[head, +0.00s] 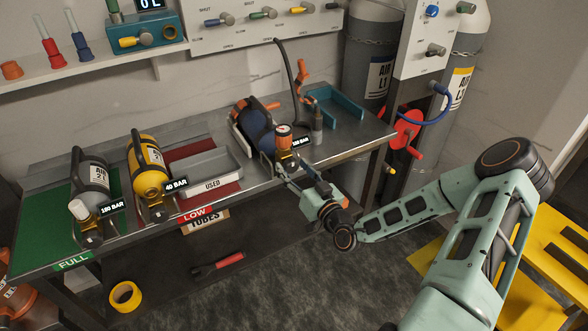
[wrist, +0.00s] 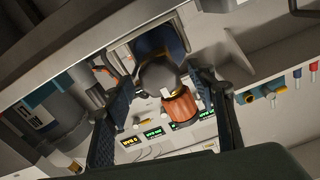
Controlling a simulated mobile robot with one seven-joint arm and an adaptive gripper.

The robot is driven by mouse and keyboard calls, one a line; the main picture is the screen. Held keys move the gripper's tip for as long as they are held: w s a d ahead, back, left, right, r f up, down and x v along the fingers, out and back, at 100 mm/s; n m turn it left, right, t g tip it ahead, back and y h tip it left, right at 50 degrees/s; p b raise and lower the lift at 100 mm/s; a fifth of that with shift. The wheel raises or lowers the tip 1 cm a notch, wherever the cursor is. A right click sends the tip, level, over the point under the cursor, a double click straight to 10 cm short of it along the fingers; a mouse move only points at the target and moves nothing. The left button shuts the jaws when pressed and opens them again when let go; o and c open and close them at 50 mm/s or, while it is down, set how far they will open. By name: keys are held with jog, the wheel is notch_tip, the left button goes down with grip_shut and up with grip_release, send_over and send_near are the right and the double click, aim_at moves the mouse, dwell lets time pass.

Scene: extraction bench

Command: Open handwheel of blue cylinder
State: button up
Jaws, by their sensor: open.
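The blue cylinder (head: 258,130) lies in a cradle on the right half of the steel bench. At its front end is an orange part with a round gauge face (head: 284,130). My gripper (head: 287,170) reaches in from the lower right, close to this front end. In the wrist view, the open fingers (wrist: 165,88) stand to either side of a ribbed orange knob (wrist: 179,108) and a dark rounded valve part; the knob looks like the handwheel. I cannot tell whether a finger touches it. Some blue of the cylinder (wrist: 148,44) shows behind.
A yellow cylinder (head: 148,165) and a grey cylinder (head: 90,178) lie further left, beside a grey tray (head: 212,176) marked USED. A teal holder (head: 337,104) and an upright black hose (head: 288,65) are behind right of the blue cylinder. Tall gas cylinders (head: 369,65) stand beyond the bench.

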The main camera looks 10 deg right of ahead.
jog(key=shift+c, duration=0.5)
jog(key=c, duration=1.1)
jog(key=shift+o, duration=0.2)
jog(key=shift+r+p, duration=0.1)
jog(key=shift+p, duration=0.35)
